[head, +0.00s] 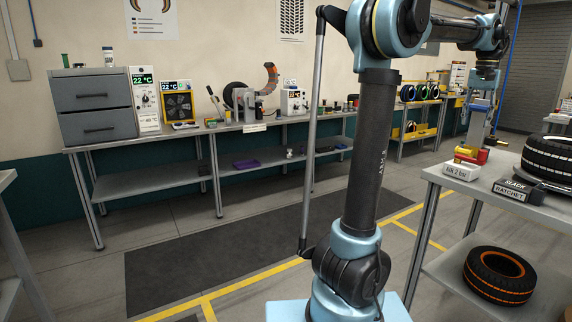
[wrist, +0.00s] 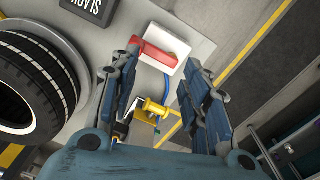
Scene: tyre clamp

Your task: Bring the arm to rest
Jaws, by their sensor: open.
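My gripper (head: 479,125) hangs above the left end of the right-hand table (head: 433,178) in the head view. In the wrist view my gripper (wrist: 160,58) has its two blue-grey fingers spread wide apart, with nothing held between them. Beyond the fingers, a red part (wrist: 153,55) and a white block (wrist: 165,42) show on the table. A yellow part (wrist: 155,108) shows lower between the fingers; I cannot tell its distance from them. My arm rises in the middle of the head view and reaches over to the right.
A black tyre (head: 552,157) lies on the right table, near a dark labelled block (head: 513,190) and a white labelled block (head: 461,170). An orange-marked tyre (head: 499,272) is on the lower shelf. A long workbench (head: 180,132) stands along the wall. The dark floor mat (head: 215,250) is clear.

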